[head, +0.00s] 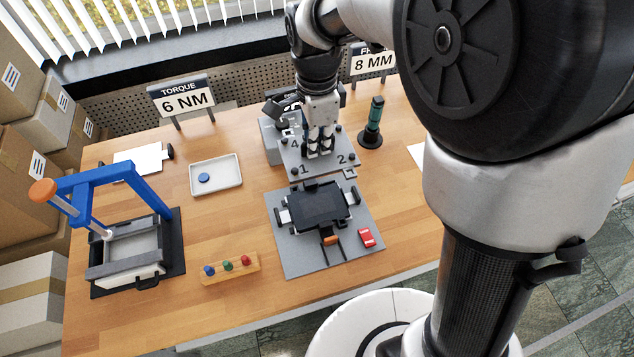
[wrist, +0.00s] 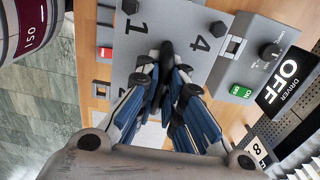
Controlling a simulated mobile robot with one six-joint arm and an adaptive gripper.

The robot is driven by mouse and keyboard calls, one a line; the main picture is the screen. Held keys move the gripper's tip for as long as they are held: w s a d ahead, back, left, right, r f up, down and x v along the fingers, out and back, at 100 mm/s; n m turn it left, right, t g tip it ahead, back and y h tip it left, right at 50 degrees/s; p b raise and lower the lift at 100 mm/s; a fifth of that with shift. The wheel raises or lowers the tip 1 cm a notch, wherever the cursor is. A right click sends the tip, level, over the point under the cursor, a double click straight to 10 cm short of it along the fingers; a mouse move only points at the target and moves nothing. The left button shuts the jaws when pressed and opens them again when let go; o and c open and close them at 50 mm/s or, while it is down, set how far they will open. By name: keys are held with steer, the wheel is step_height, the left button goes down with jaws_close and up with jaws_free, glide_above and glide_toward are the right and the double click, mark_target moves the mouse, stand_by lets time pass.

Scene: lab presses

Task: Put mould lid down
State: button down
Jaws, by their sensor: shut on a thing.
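The mould lid appears to be the grey plate (head: 289,161) with painted numbers and black corner knobs, at the back middle of the table. The plate (wrist: 178,22) fills the upper middle of the wrist view, with 1 and 4 readable. My gripper (head: 319,151) points down over its middle. In the wrist view my gripper's blue-and-black fingers (wrist: 167,72) are shut on a dark upright grip at the plate's centre. The fingers hide most of that grip. I cannot tell whether the plate rests on something or hangs slightly above it.
A grey driver unit (wrist: 257,52) reading OFF stands close behind the plate. A green-handled tool (head: 373,122) stands to its right. In front lies a grey mat (head: 291,263) with a black fixture. A blue-framed press (head: 113,184) and white tray (head: 220,183) are left.

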step_height(320, 180, down, 20)
steer(key=b, duration=0.5)
steer(key=shift+s+r, duration=0.1)
steer(key=shift+f+b, duration=0.4)
steer(key=shift+b, duration=0.1)
steer(key=c, duration=1.7)
jaws_free()
steer(key=shift+r, duration=0.2)
